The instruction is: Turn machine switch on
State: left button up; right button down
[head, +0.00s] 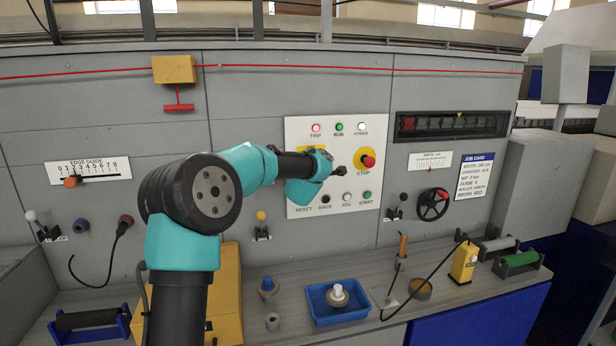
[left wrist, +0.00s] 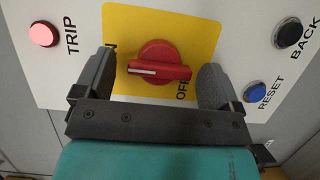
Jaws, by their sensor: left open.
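The machine switch is a red rotary knob (left wrist: 158,64) with a white bar, on a yellow plate (left wrist: 190,25) in the left wrist view. The bar lies across that view. An OFF label shows at the knob's lower right; a label at its left is mostly hidden by a finger. My left gripper (left wrist: 155,82) is open, with one finger at each side of the knob; I cannot tell whether they touch it. In the head view my left arm hides the knob, and only a strip of the yellow plate (head: 313,149) shows. My right gripper is not in view.
A red STOP button (head: 368,161) on yellow sits right of my gripper. The red TRIP lamp (head: 316,128) is above. Other panel buttons include the blue RESET (left wrist: 254,92) and black BACK (left wrist: 289,32). A blue tray (head: 318,315) and a yellow box (head: 228,300) stand on the shelf below.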

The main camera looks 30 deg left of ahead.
pick_arm(q)
jog(key=v, duration=1.7)
